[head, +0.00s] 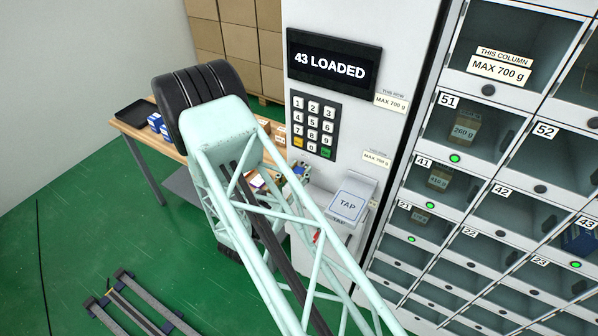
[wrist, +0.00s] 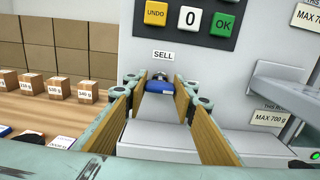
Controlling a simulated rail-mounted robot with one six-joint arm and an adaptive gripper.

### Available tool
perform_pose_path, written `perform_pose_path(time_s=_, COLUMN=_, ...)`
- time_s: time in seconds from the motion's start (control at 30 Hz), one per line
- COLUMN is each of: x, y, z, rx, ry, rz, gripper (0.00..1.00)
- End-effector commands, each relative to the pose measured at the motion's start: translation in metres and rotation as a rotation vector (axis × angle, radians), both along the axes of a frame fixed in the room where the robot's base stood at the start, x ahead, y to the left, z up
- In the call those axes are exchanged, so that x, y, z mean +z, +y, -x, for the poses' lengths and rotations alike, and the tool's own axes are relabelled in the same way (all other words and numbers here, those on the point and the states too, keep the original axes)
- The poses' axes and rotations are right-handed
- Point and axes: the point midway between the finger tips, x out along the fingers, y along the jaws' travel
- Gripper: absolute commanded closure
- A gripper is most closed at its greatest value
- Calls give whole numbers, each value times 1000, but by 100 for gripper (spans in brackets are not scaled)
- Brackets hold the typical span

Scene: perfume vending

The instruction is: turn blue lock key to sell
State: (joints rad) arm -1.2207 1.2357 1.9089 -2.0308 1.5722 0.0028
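The blue lock key (wrist: 159,87) sits in a dark lock below the SELL label (wrist: 163,55) on the machine's white front, in the wrist view. My gripper (wrist: 160,83) is open, its two tan-padded fingers pointing at the panel. The key lies between the fingertips, with a gap showing on each side. The label reads upright above the key. The display (head: 333,66) reads "43 LOADED". A blue box (head: 578,240) is in compartment 43, over a green light.
A keypad (head: 313,127) is above the lock; its UNDO and OK keys show in the wrist view. A TAP pad (head: 348,204) sticks out at the right. A table (head: 150,140) with small cartons is at the left. Glass-fronted compartments fill the machine's right side.

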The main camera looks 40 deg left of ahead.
Motion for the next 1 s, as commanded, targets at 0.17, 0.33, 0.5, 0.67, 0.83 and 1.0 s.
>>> perform_pose_path(time_s=0.17, x=0, y=0, z=0, rx=0, ry=0, rz=1, gripper=86)
perform_pose_path(time_s=0.33, x=0, y=0, z=0, rx=0, ry=-1, rz=13, gripper=86)
perform_pose_path(time_s=0.5, x=-1, y=0, z=0, rx=0, ry=-5, rz=49, gripper=86)
perform_pose_path(time_s=0.67, x=-1, y=0, z=0, rx=0, ry=-12, rz=113, gripper=86)
perform_pose_path(time_s=0.83, x=-2, y=0, z=0, rx=0, ry=-23, rz=213, gripper=86)
perform_pose_path(time_s=1.0, x=-1, y=0, z=0, rx=0, ry=-37, rz=334, gripper=86)
